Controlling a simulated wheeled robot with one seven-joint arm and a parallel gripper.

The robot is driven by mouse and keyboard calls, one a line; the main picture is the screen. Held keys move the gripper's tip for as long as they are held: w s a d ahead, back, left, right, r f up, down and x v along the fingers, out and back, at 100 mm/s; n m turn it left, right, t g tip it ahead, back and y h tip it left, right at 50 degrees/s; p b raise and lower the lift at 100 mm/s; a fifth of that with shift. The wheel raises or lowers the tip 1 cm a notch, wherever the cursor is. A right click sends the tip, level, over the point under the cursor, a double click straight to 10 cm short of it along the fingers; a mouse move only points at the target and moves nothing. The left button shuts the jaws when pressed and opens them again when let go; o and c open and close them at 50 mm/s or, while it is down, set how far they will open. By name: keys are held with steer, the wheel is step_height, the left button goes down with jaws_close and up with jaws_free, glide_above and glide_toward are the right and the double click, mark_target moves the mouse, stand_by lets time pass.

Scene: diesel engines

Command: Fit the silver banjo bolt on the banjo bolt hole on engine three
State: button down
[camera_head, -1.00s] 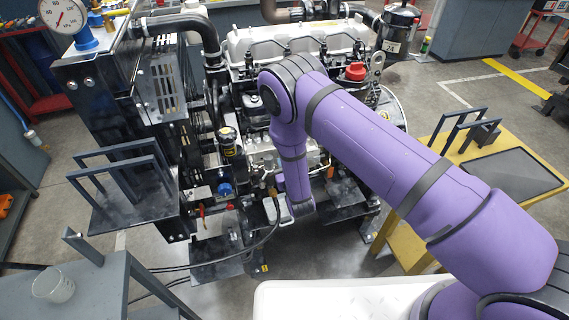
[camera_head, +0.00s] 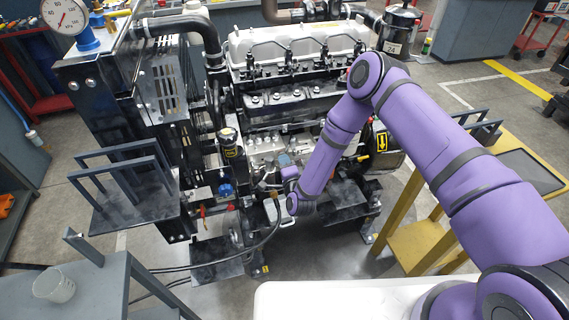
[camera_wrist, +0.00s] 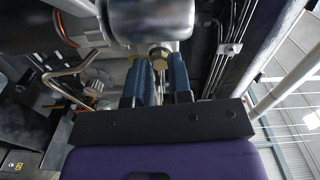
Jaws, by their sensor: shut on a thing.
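The engine (camera_head: 300,90) stands in the middle of the head view; I cannot read a number on it. My gripper (camera_wrist: 159,66) has blue fingers shut on a small hex-headed bolt (camera_wrist: 159,54), taken to be the banjo bolt. Its head shows silver to brass between the fingertips; the rest of it is hidden. A large silver cylindrical part (camera_wrist: 150,20) lies just beyond it in the wrist view. In the head view my gripper (camera_head: 283,160) is close to the engine's near side, low down. I cannot make out the banjo bolt hole, nor whether the bolt touches the engine.
A bent metal pipe (camera_wrist: 70,72) lies left of the fingers. A black filter with a yellow label (camera_head: 229,145) and a black hose (camera_head: 268,232) are left of my gripper. A yellow stand (camera_head: 420,240) is at right; a grey table (camera_head: 90,285) is at front left.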

steer(key=shift+w, duration=0.1)
steer(key=c, duration=1)
jaws_free()
steer(key=shift+c, duration=0.3)
steer(key=n, duration=2.1)
steer(key=shift+f+n, duration=0.1)
steer(key=shift+n, duration=0.2)
